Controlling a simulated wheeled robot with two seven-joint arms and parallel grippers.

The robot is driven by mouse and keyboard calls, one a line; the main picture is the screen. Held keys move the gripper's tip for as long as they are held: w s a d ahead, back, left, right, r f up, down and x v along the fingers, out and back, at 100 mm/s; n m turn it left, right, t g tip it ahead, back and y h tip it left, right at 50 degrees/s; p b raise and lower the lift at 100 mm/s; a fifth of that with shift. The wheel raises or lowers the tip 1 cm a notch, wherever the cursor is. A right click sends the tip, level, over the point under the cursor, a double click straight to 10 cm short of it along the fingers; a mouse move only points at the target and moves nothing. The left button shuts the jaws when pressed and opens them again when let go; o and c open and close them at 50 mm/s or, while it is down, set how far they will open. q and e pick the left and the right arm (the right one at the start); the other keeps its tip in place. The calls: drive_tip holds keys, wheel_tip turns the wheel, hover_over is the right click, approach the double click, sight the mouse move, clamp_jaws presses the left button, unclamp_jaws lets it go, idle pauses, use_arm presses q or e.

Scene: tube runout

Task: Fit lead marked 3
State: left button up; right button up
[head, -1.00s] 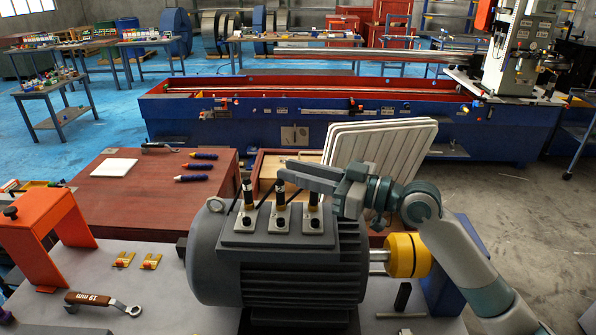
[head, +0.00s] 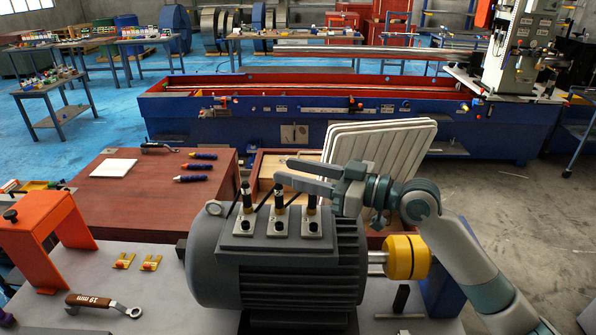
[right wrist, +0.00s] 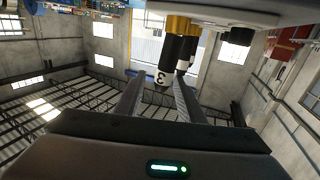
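The grey motor (head: 275,268) stands on the bench with three terminal plates on top, each with a dark upright lead end. In the right wrist view, a black lead end marked 3 (right wrist: 160,76) has a yellow band and shows between my fingertips; other black ends stand behind it. In the head view it seems to be the rightmost lead end (head: 312,203), but its mark is not readable there. My right gripper (head: 280,171) reaches leftward above the terminals with its fingers apart. I cannot tell whether they touch anything. My left gripper is not in view.
A brown-handled 19 mm wrench (head: 103,303), yellow clips (head: 123,261) and an orange stand (head: 47,228) are at the left. A yellow shaft piece (head: 406,257) sticks out right of the motor. A slatted white panel (head: 378,150) stands behind my right wrist.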

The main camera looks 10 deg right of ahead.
wheel_tip(320, 180, up, 7)
drive_tip(key=p, duration=0.4)
drive_tip(key=shift+s+a, duration=0.15)
drive_tip(key=shift+s, duration=0.05)
idle(0.4)
